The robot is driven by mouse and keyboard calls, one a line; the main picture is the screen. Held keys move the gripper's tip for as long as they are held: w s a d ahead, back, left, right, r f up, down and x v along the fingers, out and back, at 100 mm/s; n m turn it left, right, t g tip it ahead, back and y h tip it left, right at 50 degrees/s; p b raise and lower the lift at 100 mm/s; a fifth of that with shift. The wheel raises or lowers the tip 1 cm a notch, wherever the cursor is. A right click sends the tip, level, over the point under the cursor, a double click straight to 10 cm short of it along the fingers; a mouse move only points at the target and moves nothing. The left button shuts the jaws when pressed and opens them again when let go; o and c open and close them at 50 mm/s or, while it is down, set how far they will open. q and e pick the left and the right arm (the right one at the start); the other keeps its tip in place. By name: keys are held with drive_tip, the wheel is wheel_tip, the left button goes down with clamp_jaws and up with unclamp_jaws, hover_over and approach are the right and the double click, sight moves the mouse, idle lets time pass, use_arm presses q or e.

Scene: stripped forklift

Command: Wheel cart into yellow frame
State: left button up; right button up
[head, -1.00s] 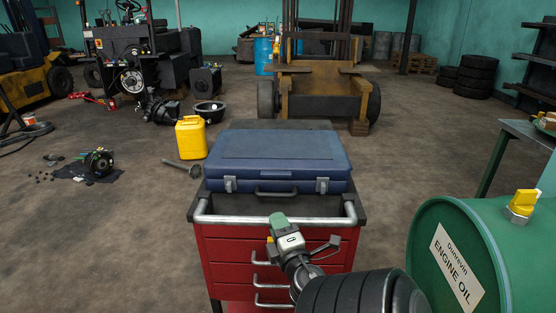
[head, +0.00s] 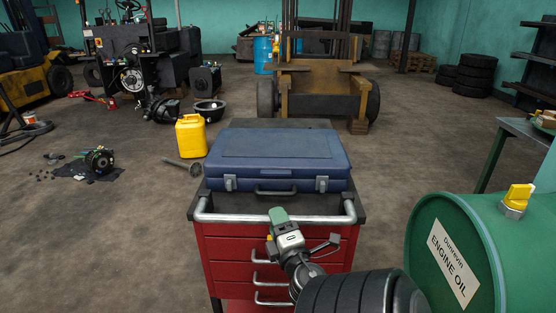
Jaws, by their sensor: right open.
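The cart is a red tool cabinet (head: 228,249) with several drawers, a dark top and a silver push handle (head: 230,218) along its near edge. A closed blue case (head: 280,150) lies on its top. My right gripper (head: 278,222) is open and overlaps the middle of the push handle in the picture. Whether it touches the bar, I cannot tell. My left gripper is out of view. A dull yellow frame (head: 300,104), part of a stripped forklift with a mast and wheels, stands beyond the cart, slightly to the right.
A green engine oil drum (head: 425,240) is close on the right. A yellow canister (head: 191,137) and a metal shaft (head: 184,166) are left of the cart. Parts lie on a dark cloth (head: 75,172) further left. Floor (head: 420,145) is clear at right centre.

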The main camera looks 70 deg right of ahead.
drive_tip(key=shift+f, duration=0.1)
drive_tip(key=b+v, duration=0.3)
drive_tip(key=v, duration=0.4)
drive_tip(key=shift+s+a, duration=0.15)
drive_tip(key=shift+s, duration=0.05)
idle(0.3)
